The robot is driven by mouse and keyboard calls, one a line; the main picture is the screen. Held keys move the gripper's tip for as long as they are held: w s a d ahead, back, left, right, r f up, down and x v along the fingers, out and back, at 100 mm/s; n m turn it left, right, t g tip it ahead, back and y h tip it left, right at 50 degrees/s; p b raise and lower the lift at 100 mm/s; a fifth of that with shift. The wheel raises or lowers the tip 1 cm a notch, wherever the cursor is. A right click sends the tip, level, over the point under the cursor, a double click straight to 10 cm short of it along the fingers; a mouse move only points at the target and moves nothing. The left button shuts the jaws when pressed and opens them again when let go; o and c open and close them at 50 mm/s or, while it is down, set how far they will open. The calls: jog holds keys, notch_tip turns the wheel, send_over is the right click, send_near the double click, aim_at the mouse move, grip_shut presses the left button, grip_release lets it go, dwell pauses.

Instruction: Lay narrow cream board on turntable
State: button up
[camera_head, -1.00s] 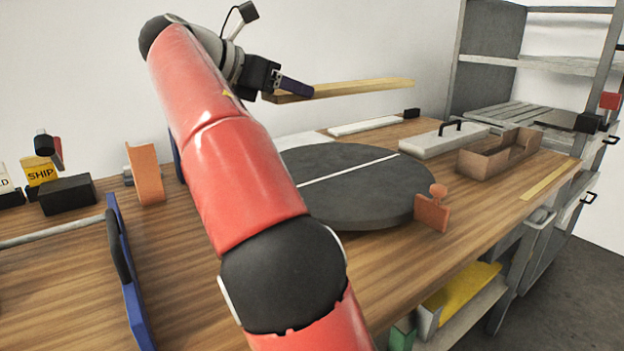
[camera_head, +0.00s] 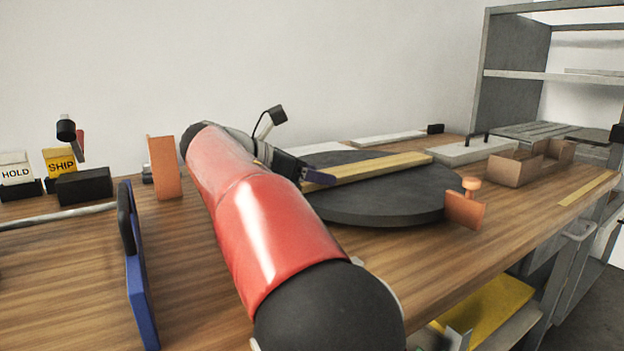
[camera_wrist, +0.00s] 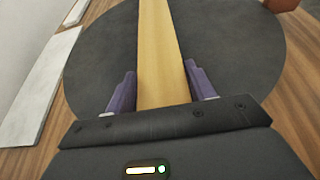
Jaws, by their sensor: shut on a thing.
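The narrow cream board (camera_head: 375,168) is a long, pale yellow wooden strip. It also runs straight away from my gripper in the wrist view (camera_wrist: 160,50). My gripper (camera_head: 318,180) is shut on its near end, with purple fingers on either side of it in the wrist view (camera_wrist: 158,92). The turntable (camera_head: 400,200) is a dark grey round disc on the bench, also seen in the wrist view (camera_wrist: 225,50). The board lies level over the disc, very low; I cannot tell whether it touches. My red arm hides the turntable's left part.
A copper-coloured bracket with a knob (camera_head: 465,208) stands at the turntable's front right edge. A cardboard tray (camera_head: 515,168) and a pale slab with a handle (camera_head: 470,152) lie to the right. A blue upright panel (camera_head: 137,265) stands left. Bare bench lies in front.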

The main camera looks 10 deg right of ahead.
jog(key=o, duration=1.1)
jog(key=shift+f, duration=0.1)
jog(key=shift+a+r, duration=0.3)
jog(key=p+v, duration=0.3)
jog(key=v, duration=0.8)
jog(key=shift+s+a, duration=0.15)
jog(key=shift+s, duration=0.05)
